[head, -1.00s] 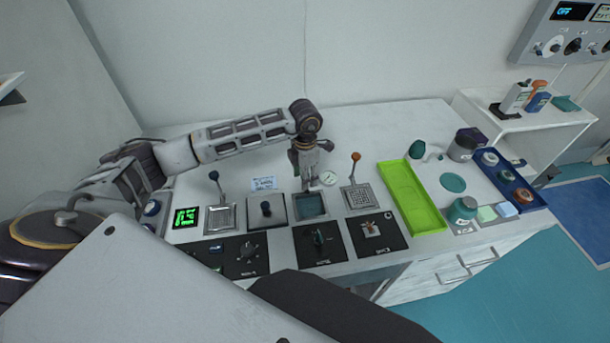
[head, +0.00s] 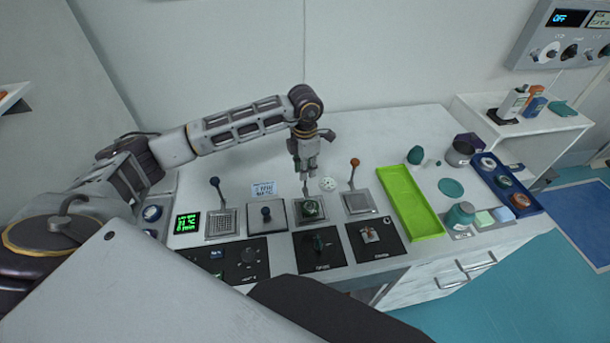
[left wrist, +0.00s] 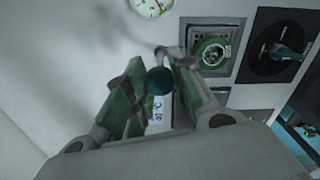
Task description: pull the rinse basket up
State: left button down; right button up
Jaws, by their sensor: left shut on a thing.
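The rinse basket (head: 311,209) is in the square opening in the middle of the row. A round piece with a green ring shows in it, also in the left wrist view (left wrist: 212,50). My left gripper (head: 308,174) is just above and behind the opening, pointing down. In the left wrist view, its fingers are shut on a dark green knob (left wrist: 159,80), the basket's handle. A thin grey rod runs from near the knob toward the basket. The fingers partly hide the handle. My right gripper is not in view.
A lever with a blue knob (head: 214,182) stands to the left and one with an orange knob (head: 354,162) to the right. A round gauge (head: 328,184) lies close behind. A green tray (head: 409,203) is further right. The back of the table is clear.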

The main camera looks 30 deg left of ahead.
pick_arm(q)
jog(key=shift+w+a+r, duration=0.1)
jog(key=shift+w+r, duration=0.05)
jog(key=shift+r, duration=0.1)
jog(key=c, duration=1.5)
grip_release()
jog(key=shift+r, duration=0.1)
jog(key=o, duration=0.3)
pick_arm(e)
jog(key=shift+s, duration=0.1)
pick_arm(q)
jog(key=shift+r, duration=0.75)
notch_tip(320, 180, up, 10)
jog(key=shift+r, duration=0.15)
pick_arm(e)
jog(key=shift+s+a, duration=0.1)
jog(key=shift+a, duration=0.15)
